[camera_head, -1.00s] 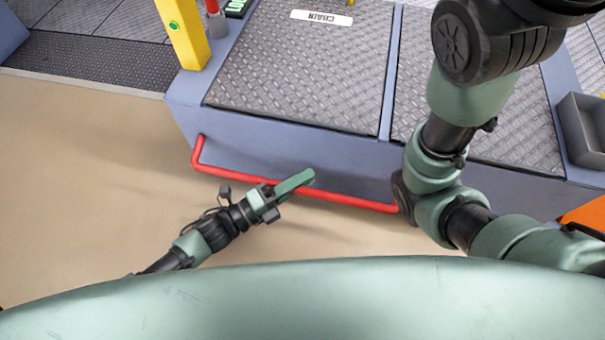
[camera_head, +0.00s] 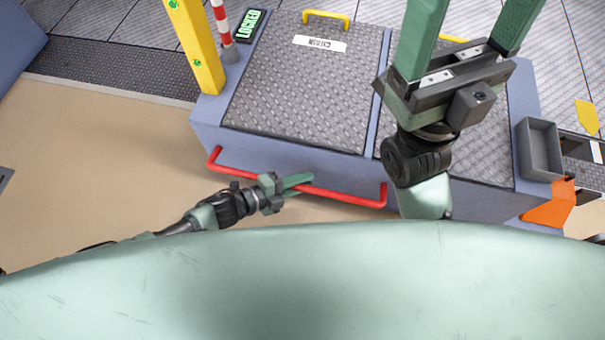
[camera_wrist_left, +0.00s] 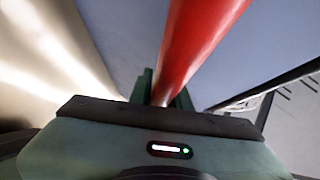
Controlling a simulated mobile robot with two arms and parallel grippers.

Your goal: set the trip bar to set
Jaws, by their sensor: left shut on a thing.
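The trip bar is a red bar (camera_head: 345,197) with bent ends along the lower front of a blue-grey platform. In the left wrist view the red bar (camera_wrist_left: 195,45) runs down between the fingers. My left gripper (camera_head: 299,184) is shut on it near the middle of its length. The finger tips are partly hidden behind the bar in the wrist view. My right gripper (camera_head: 468,30) is raised over the platform's right side, its fingers spread and empty, their tips cut off by the top edge.
A green-lit display (camera_head: 251,23) reads LOCKED, beside a red-and-white post (camera_head: 221,25) and a yellow post (camera_head: 196,45). The platform has tread-plate lids (camera_head: 300,95) with a yellow handle (camera_head: 326,17). A grey bin (camera_head: 540,148) is at right. Tan floor (camera_head: 110,170) at left is clear.

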